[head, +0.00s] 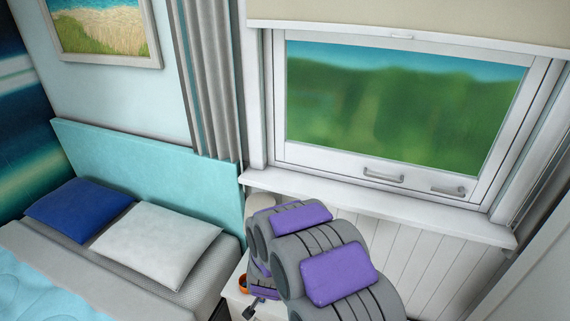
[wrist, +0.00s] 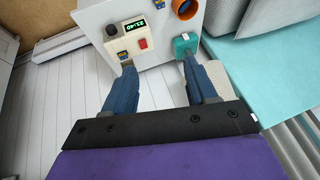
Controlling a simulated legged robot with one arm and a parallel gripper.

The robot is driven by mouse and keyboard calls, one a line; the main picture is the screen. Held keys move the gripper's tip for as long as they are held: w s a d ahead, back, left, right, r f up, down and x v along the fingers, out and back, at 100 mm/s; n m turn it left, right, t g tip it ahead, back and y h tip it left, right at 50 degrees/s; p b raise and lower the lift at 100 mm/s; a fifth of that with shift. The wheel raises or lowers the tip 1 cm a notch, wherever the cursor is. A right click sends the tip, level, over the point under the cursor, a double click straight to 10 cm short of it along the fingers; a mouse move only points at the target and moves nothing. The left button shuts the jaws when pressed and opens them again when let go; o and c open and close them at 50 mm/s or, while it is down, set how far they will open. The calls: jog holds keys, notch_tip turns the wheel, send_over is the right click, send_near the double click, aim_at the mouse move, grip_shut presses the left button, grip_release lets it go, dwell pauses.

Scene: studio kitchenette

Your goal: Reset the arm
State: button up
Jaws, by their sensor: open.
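My gripper (wrist: 157,66) shows in the wrist view with its two blue fingers spread apart and nothing between them. The fingertips point toward the white nightstand (wrist: 156,50). On it are a clock (wrist: 127,36) with a lit display and a red part, a small teal object (wrist: 185,43) and an orange cup (wrist: 185,9). The fingertips overlap the clock and the teal object in the picture; I cannot tell whether they touch. In the head view my grey and purple arm reaches toward the nightstand and hides most of it. The gripper is not clear there.
A bed with a teal headboard (head: 150,175), a blue pillow (head: 80,211) and a white pillow (head: 157,244) stands at the left. A window (head: 400,110) with a white sill (head: 380,208) is behind my arm.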

jog(key=s+d+r+n+g+y, duration=0.15)
jog(key=s+r, duration=0.35)
jog(key=r, duration=0.5)
jog(key=s+d+r+n+g, duration=0.1)
jog(key=s+d+r, duration=0.4)
jog(key=s, duration=0.5)
jog(key=s+d+r+n+g+h, duration=0.1)
jog(key=s+d+r+g, duration=0.2)
jog(key=s+d+r, duration=0.3)
jog(key=s+d+r+n+g+h, duration=0.1)
jog(key=s+d+r, duration=0.5)
jog(key=s, duration=0.7)
jog(key=shift+s+d+g, duration=0.4)
jog(key=shift+d+g, duration=0.1)
jog(key=shift+g, duration=0.05)
jog(key=shift+c, duration=0.4)
